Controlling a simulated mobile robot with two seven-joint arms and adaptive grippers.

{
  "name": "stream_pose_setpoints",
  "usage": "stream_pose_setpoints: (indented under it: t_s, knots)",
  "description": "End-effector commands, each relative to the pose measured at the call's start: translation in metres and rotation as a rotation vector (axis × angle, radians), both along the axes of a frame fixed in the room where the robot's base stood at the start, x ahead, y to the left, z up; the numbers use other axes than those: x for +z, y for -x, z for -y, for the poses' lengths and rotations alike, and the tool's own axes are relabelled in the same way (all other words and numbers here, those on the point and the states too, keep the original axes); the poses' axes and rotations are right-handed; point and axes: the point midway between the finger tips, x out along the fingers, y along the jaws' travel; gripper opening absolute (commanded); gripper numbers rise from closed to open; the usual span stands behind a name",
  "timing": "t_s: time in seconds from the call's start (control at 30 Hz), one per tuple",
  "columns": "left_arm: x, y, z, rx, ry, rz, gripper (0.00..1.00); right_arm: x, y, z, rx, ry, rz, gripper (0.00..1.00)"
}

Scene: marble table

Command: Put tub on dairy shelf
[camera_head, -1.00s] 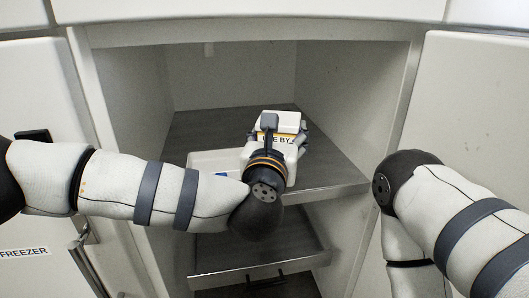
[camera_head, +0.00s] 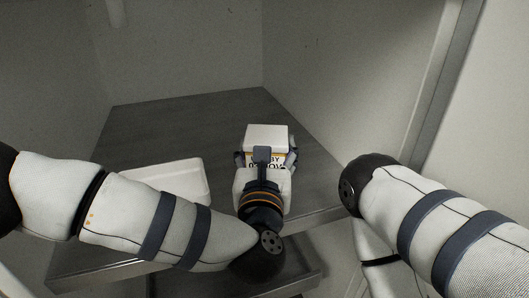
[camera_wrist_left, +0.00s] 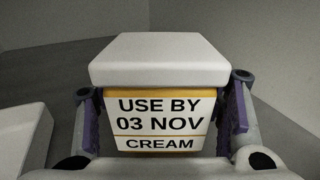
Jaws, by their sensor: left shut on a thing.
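The tub (camera_head: 266,138) is a white-lidded container with a yellow band. In the left wrist view the tub (camera_wrist_left: 160,100) carries a label reading "USE BY 03 NOV CREAM". My left gripper (camera_head: 265,158) is shut on the tub, with a finger on each side of it, also seen in the left wrist view (camera_wrist_left: 163,120). The tub is upright over the grey shelf (camera_head: 215,122); I cannot tell whether it touches the surface. My right arm comes in from the right, but its gripper is out of sight.
A white shallow tray (camera_head: 170,178) lies on the shelf left of the tub, partly behind my left arm. Pale cabinet walls close the shelf at the back and sides. The shelf is bare behind the tub. A lower drawer or shelf shows below the front edge.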

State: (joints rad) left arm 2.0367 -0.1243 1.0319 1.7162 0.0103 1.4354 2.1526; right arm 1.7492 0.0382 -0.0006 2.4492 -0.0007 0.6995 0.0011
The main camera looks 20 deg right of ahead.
Motion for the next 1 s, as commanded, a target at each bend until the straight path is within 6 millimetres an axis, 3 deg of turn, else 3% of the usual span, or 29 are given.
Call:
stream_pose_setpoints:
  t_s: [0.03, 0.37, 0.4, 0.5, 0.87, 1.0]
  knots:
    - [-0.022, 0.001, 0.001, -0.003, -0.003, -0.017, 0.22, -0.009, 0.009, 0.000, 0.001, -0.001, -0.031, 0.50]
    - [-0.022, 0.002, 0.000, -0.001, -0.001, -0.007, 0.22, -0.009, 0.009, 0.000, 0.001, 0.000, -0.031, 0.50]
    - [-0.023, 0.002, 0.000, -0.001, -0.002, -0.009, 0.64, -0.010, 0.010, 0.000, 0.001, 0.000, -0.032, 0.50]
    - [-0.021, 0.002, 0.000, -0.001, -0.002, -0.007, 0.82, -0.009, 0.009, 0.000, 0.001, 0.000, -0.030, 0.50]
    - [-0.015, 0.002, 0.000, -0.001, -0.002, -0.002, 0.82, -0.007, 0.007, 0.000, 0.001, 0.000, -0.022, 0.50]
    - [-0.012, 0.021, -0.007, -0.002, -0.003, -0.001, 0.82, 0.003, -0.003, 0.000, 0.001, 0.000, 0.011, 0.50]
